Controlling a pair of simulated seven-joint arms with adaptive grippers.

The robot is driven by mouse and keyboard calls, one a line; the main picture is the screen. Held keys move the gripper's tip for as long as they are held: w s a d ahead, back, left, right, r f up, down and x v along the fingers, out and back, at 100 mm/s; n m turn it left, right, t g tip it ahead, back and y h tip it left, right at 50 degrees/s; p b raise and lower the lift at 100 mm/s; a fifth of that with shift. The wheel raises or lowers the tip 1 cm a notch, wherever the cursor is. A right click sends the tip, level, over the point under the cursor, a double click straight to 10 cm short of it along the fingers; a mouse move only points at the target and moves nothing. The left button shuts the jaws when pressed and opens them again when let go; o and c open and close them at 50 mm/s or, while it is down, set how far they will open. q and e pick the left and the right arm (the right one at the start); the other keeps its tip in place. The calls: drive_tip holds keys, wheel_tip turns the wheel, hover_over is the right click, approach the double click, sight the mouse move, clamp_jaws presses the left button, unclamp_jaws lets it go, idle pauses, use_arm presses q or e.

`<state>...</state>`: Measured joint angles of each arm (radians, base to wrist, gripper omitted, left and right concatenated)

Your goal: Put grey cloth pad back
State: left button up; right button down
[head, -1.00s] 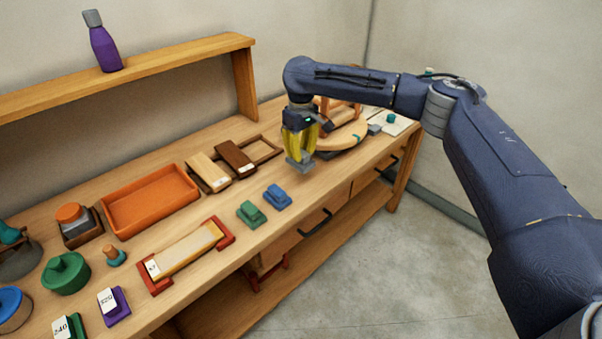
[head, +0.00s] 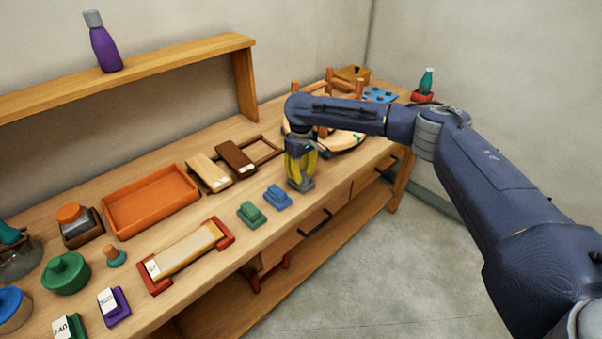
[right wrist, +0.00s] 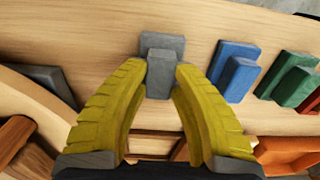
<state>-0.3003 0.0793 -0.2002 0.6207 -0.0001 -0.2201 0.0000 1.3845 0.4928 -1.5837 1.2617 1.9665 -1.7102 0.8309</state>
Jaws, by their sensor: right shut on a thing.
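The grey cloth pad (head: 305,186), a grey block with a smaller raised grip, is at my right gripper (head: 301,180). In the right wrist view the yellow fingertips are shut on the raised grip of the pad (right wrist: 161,48). The pad is low over the bench or on it, near the front edge; I cannot tell whether it touches. It lines up with the blue pad (head: 278,197) and green pad (head: 251,214), just right of the blue one. My left gripper is not in view.
An orange tray (head: 150,202), a light wood block (head: 209,171) and a dark brown one (head: 235,156) lie behind. A board with red ends (head: 187,249) lies to the left. A round wooden piece (head: 346,138) stands beyond the gripper. The bench's front edge is close.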

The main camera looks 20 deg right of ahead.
sight(301, 174)
drive_tip(key=shift+f, duration=0.15)
drive_tip(key=c, duration=1.2)
unclamp_jaws()
wheel_tip(301, 174, up, 12)
drive_tip(key=shift+r, duration=0.2)
